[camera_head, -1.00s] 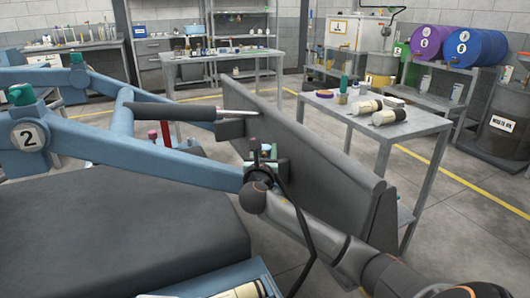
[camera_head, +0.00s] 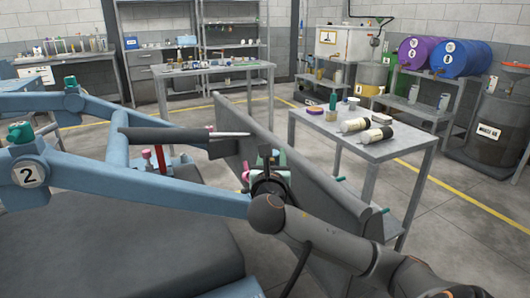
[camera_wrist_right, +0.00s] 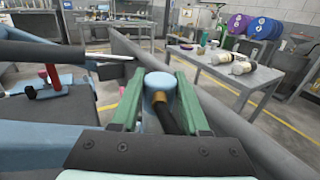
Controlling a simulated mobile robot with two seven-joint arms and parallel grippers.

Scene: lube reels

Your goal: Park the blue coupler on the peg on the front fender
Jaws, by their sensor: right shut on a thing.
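The blue coupler (camera_wrist_right: 158,84) is a light blue cylinder with a brass collar and a black hose. It sits between the green fingers of my right gripper (camera_wrist_right: 159,88), which is shut on it. In the head view, my right gripper (camera_head: 267,160) is at the near side of the long grey fender panel (camera_head: 310,195), and the coupler is mostly hidden there. I cannot tell which peg is the parking peg. My left gripper is not in view.
A blue frame (camera_head: 130,180) marked 2 and a dark grey rod (camera_head: 165,138) lie left of the gripper. A red post (camera_head: 160,158) stands behind the frame. A grey table (camera_head: 410,135) with bottles and tubes stands beyond the panel.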

